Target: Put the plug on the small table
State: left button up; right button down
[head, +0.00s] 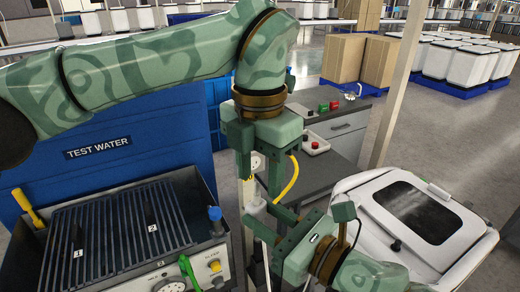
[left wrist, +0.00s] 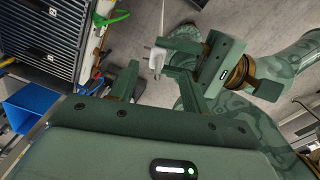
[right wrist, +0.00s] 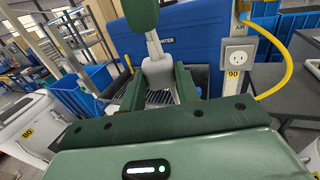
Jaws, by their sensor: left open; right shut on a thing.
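My right gripper (head: 270,222) is shut on the white plug (left wrist: 156,58), whose pale cable runs off the top of the left wrist view. In the right wrist view the plug (right wrist: 158,72) sits between the fingers of that gripper (right wrist: 158,92). In the head view the plug is mostly hidden by the grippers. My left gripper (head: 259,178) is open and empty, pointing down just above the right one. A dark grey table top (head: 312,178) lies behind and to the right of the grippers; I cannot tell if it is the small table.
A white wall socket (right wrist: 236,57) is on a post, beside a yellow hose (head: 289,180). A grill-like rack (head: 120,235) stands at left before the blue TEST WATER tank (head: 130,120). A white lidded machine (head: 420,215) stands at right. A red-button box (head: 314,145) sits on the bench.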

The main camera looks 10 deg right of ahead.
aim_at(260, 203)
pick_arm(q)
notch_tip(260, 203, down, 8)
jog(key=shift+r, duration=0.25)
grip_shut()
pick_arm(e)
jog(key=c, duration=0.9)
grip_release()
jog(key=shift+c, duration=0.2)
jog(key=shift+f, duration=0.1)
